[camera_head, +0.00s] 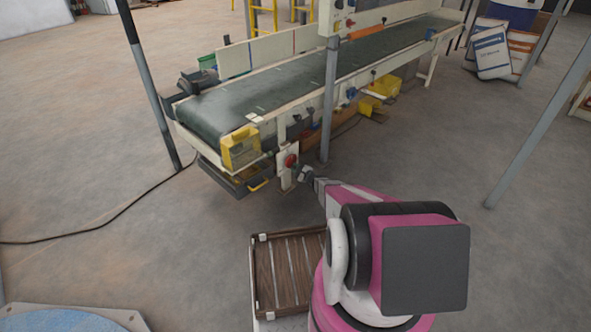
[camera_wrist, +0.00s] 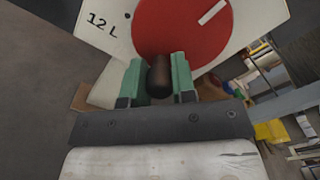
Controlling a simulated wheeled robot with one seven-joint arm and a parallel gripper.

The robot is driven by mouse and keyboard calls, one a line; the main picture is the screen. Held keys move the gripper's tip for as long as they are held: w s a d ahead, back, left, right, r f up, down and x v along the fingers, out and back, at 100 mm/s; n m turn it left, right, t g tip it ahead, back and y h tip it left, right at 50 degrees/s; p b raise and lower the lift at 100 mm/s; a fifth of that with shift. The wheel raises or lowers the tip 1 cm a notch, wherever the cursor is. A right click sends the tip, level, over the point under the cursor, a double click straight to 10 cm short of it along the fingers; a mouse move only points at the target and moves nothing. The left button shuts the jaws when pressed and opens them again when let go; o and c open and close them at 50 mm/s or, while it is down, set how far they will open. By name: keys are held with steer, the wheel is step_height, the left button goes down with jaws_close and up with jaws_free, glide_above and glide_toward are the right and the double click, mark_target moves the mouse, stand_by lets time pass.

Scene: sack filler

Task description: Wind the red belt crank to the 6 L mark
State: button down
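The red belt crank is a round red disc (camera_head: 290,160) on a white plate (camera_head: 281,172) at the near end of the conveyor. In the wrist view the red disc (camera_wrist: 178,35) carries a white line towards its upper right edge. A dark brown knob (camera_wrist: 160,78) sticks out from its lower part. The plate (camera_wrist: 92,35) reads "12 L" beside a black dot, left of the disc. No 6 L mark shows. My gripper (camera_head: 303,174) is at the crank. In the wrist view its green fingers (camera_wrist: 158,82) stand closely on both sides of the knob, shut on it.
The conveyor (camera_head: 270,85) stretches away to the upper right. A yellow box (camera_head: 240,148) sits left of the crank. A grey post (camera_head: 329,100) stands just right of it. A slatted wooden tray (camera_head: 285,275) lies before my arm. Open floor shows at left.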

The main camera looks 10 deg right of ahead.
steer(key=shift+s+a+m, duration=0.15)
steer(key=shift+m, duration=0.6)
steer(key=shift+s+a+m, duration=0.1)
steer(key=shift+a+m, duration=0.05)
steer(key=shift+m, duration=0.6)
steer(key=shift+s+a+r+m, duration=0.1)
steer(key=shift+a+m, duration=0.05)
steer(key=shift+m, duration=0.6)
steer(key=shift+s+a+r+m, duration=0.1)
steer(key=shift+a+m, duration=0.05)
steer(key=shift+m, duration=0.6)
steer(key=shift+s+a+r+m, duration=0.1)
steer(key=shift+a+r+m, duration=0.05)
steer(key=shift+m, duration=0.6)
steer(key=shift+s+a+r+m, duration=0.1)
steer(key=shift+m, duration=0.65)
